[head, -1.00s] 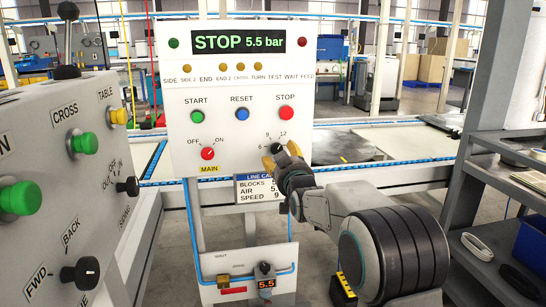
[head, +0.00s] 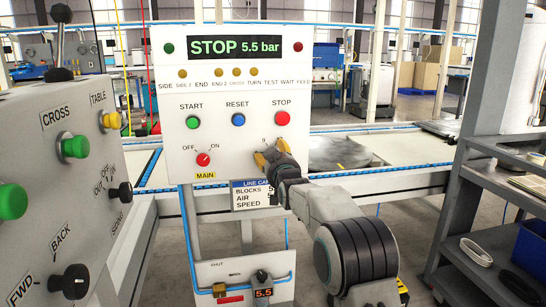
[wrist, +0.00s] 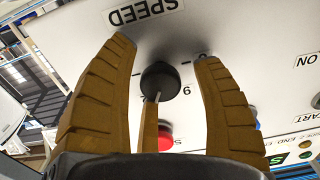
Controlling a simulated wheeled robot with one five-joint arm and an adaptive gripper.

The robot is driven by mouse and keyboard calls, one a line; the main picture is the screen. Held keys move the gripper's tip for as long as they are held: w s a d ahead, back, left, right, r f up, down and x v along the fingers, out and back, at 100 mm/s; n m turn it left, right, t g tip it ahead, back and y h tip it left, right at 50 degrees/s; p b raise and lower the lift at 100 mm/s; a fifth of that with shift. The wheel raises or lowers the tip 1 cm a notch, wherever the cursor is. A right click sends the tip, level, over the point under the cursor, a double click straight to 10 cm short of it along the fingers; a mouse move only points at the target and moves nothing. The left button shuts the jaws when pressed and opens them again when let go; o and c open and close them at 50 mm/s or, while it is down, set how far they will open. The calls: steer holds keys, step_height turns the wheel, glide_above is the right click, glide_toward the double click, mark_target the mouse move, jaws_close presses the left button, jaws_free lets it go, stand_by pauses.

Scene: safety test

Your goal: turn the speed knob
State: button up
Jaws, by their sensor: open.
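The speed knob (wrist: 160,80) is black and round with a pale pointer line. The SPEED label (wrist: 146,11) shows upside down there. In the head view my gripper (head: 265,156) is open in front of the white panel (head: 180,105), below the red STOP button (head: 282,118). It hides most of the knob there.
The panel display (head: 236,47) reads STOP 5.5 bar. The red MAIN switch (head: 203,159) sits left of my gripper; START (head: 193,122) and RESET (head: 238,119) are above. A grey control box (head: 60,180) stands at the left, a shelf (head: 480,235) at the right.

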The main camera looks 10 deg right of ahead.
steer(key=shift+w, duration=0.25)
steer(key=c, duration=1.2)
steer(key=shift+f, duration=0.1)
steer(key=shift+n, duration=0.3)
steer(key=n, duration=0.5)
steer(key=shift+f+n+b, duration=0.1)
steer(key=shift+n+b, duration=0.2)
steer(key=n, duration=0.5)
steer(key=shift+d, duration=0.1)
steer(key=shift+n, duration=0.4)
